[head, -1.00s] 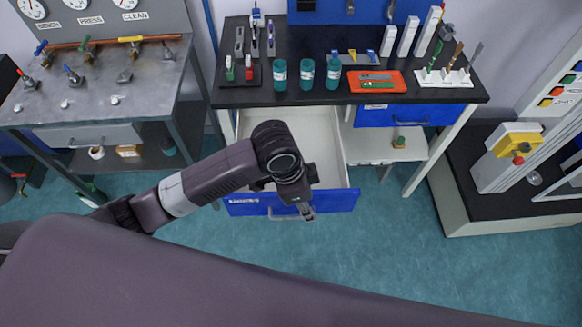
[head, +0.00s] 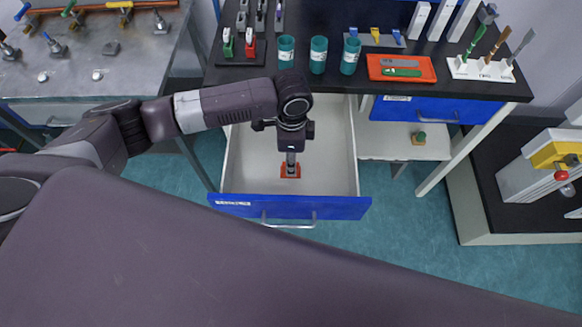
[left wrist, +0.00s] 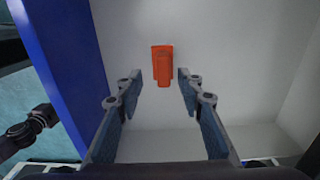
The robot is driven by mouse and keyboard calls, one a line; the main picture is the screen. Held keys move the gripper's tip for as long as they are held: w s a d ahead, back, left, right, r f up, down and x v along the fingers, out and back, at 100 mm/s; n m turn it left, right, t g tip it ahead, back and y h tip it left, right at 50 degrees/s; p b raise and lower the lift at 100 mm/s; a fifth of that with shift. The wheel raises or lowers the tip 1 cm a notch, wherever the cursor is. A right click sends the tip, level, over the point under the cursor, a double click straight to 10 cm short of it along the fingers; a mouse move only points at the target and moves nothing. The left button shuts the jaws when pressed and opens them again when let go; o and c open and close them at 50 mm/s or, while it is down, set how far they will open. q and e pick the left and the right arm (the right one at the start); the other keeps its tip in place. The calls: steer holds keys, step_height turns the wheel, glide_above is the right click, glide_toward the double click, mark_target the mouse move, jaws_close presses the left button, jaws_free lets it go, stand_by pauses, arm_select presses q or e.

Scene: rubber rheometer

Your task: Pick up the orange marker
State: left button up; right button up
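The orange marker (left wrist: 162,66) lies on the white floor of the open drawer (head: 250,165). In the left wrist view it is between and just beyond my left gripper's fingertips (left wrist: 161,82), apart from both. In the head view my left gripper (head: 291,162) points down into the drawer. Orange (head: 290,172) shows around its tips, and the gripper hides part of the marker. The left gripper is open and empty.
The drawer's blue front (head: 290,207) and white side walls surround the gripper; the rest of its floor is bare. The black tabletop (head: 330,87) overhangs the back, with several teal cups and an orange tray (head: 402,68). A shelf (head: 400,145) is at right.

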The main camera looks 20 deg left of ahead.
arm_select(q)
steer(key=f, duration=0.3)
steer(key=shift+w+a, duration=0.15)
steer(key=shift+a, duration=0.05)
steer(key=shift+f, duration=0.55)
steer(key=shift+w, duration=0.1)
jaws_close()
arm_select(e)
steer(key=shift+w+a+r, duration=0.1)
steer(key=shift+w+r, duration=0.3)
steer(key=shift+w, duration=0.45)
